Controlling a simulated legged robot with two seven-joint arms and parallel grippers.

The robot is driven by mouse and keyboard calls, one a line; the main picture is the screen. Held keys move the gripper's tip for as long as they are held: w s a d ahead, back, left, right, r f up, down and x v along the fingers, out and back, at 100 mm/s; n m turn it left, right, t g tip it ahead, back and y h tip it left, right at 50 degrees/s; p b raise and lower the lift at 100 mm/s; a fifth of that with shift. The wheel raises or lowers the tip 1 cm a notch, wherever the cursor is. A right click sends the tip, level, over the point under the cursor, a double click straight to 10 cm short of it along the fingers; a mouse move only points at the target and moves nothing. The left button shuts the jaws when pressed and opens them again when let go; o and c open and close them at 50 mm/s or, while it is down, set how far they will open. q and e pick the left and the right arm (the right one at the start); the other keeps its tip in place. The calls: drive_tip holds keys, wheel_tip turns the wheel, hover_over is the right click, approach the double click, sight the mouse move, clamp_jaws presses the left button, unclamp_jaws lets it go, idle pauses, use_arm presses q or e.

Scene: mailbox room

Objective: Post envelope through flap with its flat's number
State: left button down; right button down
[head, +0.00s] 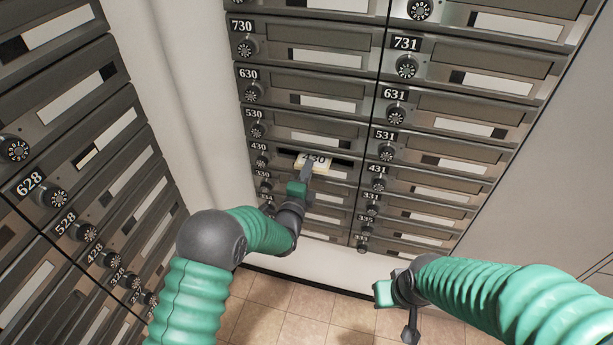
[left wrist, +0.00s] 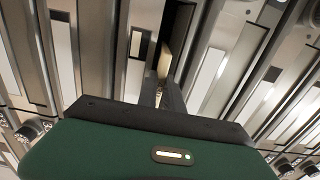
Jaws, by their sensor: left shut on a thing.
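A cream envelope (head: 318,158) printed with a number that reads 430 is held at the mailbox marked 430 (head: 258,147). My left gripper (head: 306,170) is shut on its near edge, in front of that box. The envelope's far edge is at the dark slot of the 430 flap (head: 341,161); how far it reaches inside is hidden. In the left wrist view the envelope (left wrist: 165,61) shows edge-on beyond the gripper fingers (left wrist: 161,92). My right gripper (head: 398,296) hangs at the lower right, away from the boxes; its finger gap is unclear.
Other numbered boxes surround it, with 530 (head: 254,114) above and 431 (head: 377,169) to the right. Another bank with box 628 (head: 30,183) stands at the left. A bare wall (head: 540,170) is at the right, and the tiled floor (head: 300,328) below is clear.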

use_arm(q)
drive_tip(key=shift+w+d+b, duration=0.25)
drive_tip(key=shift+w+b, duration=0.15)
drive_tip(key=shift+w, duration=0.25)
drive_tip(key=c, duration=1.9)
unclamp_jaws()
drive_tip(key=shift+w, duration=0.15)
drive_tip(key=shift+c, duration=0.2)
drive_tip(key=shift+o, duration=1.1)
drive_tip(key=shift+r, duration=0.1)
drive_tip(key=o, duration=0.3)
drive_tip(key=p+v, duration=0.2)
drive_tip(key=v, duration=0.7)
drive_tip(key=shift+a, duration=0.1)
